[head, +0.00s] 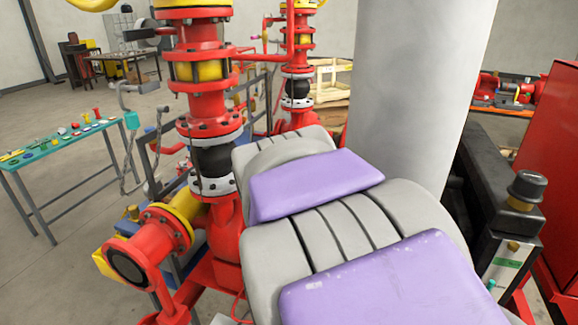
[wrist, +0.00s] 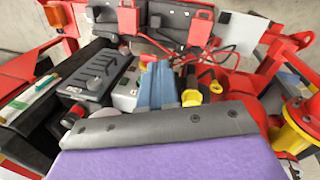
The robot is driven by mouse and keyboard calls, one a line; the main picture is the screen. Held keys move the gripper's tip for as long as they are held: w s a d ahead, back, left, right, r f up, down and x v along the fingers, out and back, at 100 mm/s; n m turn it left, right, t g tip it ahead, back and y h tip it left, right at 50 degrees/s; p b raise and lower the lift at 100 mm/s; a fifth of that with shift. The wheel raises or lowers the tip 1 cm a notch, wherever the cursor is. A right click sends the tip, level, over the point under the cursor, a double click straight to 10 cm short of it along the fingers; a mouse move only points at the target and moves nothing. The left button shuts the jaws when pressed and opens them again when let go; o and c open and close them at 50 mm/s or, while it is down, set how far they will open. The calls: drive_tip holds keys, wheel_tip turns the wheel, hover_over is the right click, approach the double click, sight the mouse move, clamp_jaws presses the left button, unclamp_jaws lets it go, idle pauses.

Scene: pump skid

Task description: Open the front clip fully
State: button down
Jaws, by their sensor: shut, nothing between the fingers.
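I cannot pick out the front clip with certainty in either view. In the wrist view, a dark, slightly curved panel (wrist: 165,25) at the top has red blocks (wrist: 200,25) on it; whether one of them is the clip is unclear. My gripper (wrist: 165,125) shows as a grey edge with dark screws above a purple surface across the bottom of the wrist view. It is shut and holds nothing. It hides what lies directly below it. In the head view my grey and purple arm fills the lower middle, and the gripper itself cannot be made out.
A black ribbed case (wrist: 95,75) and a blue block (wrist: 157,87) lie beyond my gripper. A yellow fitting (wrist: 295,128) is at right. In the head view, red pump piping (head: 205,90) stands left of a large grey column (head: 420,90). A tool table (head: 70,138) is farther left.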

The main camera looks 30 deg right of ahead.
drive_tip(key=w+d+r+m+h+p, duration=0.2)
drive_tip(key=w+d+r+m+p, duration=0.3)
drive_tip(key=w+r, duration=0.5)
drive_tip(key=w+d+r+m+h+p, duration=0.2)
drive_tip(key=w+d+r+m+p, duration=0.45)
drive_tip(key=w, duration=0.75)
drive_tip(key=s+d+f+n+b, duration=0.1)
drive_tip(key=s+d+f+b, duration=0.1)
drive_tip(key=d+f, duration=0.6)
drive_tip(key=shift+s+d+f+b, duration=0.3)
drive_tip(key=shift+s+f+b, duration=0.1)
drive_tip(key=shift+f, duration=1.7)
drive_tip(key=shift+n, duration=0.25)
drive_tip(key=shift+s+f+h+b, duration=0.1)
drive_tip(key=shift+s+h+b, duration=0.2)
drive_tip(key=shift+b, duration=0.2)
